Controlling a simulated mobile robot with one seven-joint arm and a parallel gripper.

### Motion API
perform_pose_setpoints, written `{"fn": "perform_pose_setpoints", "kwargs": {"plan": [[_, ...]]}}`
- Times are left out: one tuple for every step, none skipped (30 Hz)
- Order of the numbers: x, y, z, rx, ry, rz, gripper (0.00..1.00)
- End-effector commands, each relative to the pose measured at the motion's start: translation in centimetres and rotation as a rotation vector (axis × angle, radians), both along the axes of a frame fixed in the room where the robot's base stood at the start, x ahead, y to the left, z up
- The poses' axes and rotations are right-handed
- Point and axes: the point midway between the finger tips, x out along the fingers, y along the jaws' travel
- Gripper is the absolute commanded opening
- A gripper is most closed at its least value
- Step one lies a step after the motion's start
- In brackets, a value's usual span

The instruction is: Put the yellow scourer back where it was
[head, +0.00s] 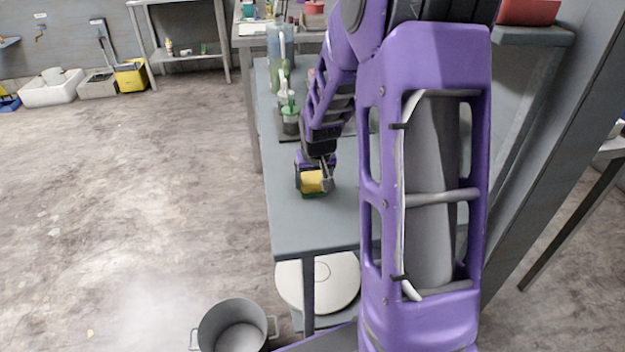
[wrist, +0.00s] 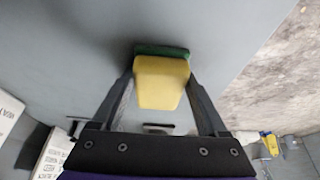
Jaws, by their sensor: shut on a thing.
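The yellow scourer (wrist: 160,82) has a yellow sponge body and a green pad along one side. In the wrist view it sits between the two fingers of my gripper (wrist: 163,88), which is shut on it. In the head view the scourer (head: 314,182) shows at my gripper (head: 315,178), low over the near part of the grey table (head: 300,230). Its green edge is close to the tabletop; I cannot tell whether it touches.
A spray bottle (head: 289,112) and a clear container (head: 280,50) stand farther back on the table. A metal pot (head: 232,328) is on the floor by the near end. A white round thing (head: 335,280) lies below the tabletop. The tabletop around the scourer is clear.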

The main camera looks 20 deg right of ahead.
Motion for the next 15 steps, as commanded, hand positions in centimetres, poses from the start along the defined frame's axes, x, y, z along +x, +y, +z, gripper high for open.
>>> {"fn": "perform_pose_setpoints", "kwargs": {"plan": [[-0.01, 0.01, -0.32, 0.000, 0.001, 0.000, 0.32], [-0.01, 0.01, -0.31, 0.000, 0.001, 0.000, 0.78], [-0.01, 0.00, -0.22, 0.000, 0.000, 0.000, 0.86], [-0.01, 0.00, -0.21, 0.000, 0.000, 0.000, 0.91], [-0.01, 0.00, -0.22, 0.000, 0.000, 0.000, 0.96], [-0.01, 0.01, -0.22, 0.000, 0.001, 0.000, 1.00], [-0.02, 0.00, -0.21, 0.000, 0.000, 0.000, 1.00], [-0.02, 0.01, -0.21, 0.000, 0.000, 0.000, 1.00], [-0.01, 0.01, -0.21, 0.000, 0.000, 0.000, 1.00], [-0.01, 0.01, -0.21, 0.000, 0.000, 0.000, 1.00], [-0.02, 0.01, -0.21, 0.000, 0.001, 0.000, 1.00], [-0.01, 0.01, -0.18, 0.000, 0.000, 0.000, 1.00], [-0.01, 0.00, -0.09, 0.000, 0.000, 0.000, 1.00], [0.00, 0.00, 0.08, 0.000, 0.000, 0.000, 1.00], [0.00, 0.00, 0.40, 0.000, 0.000, 0.000, 1.00]]}}
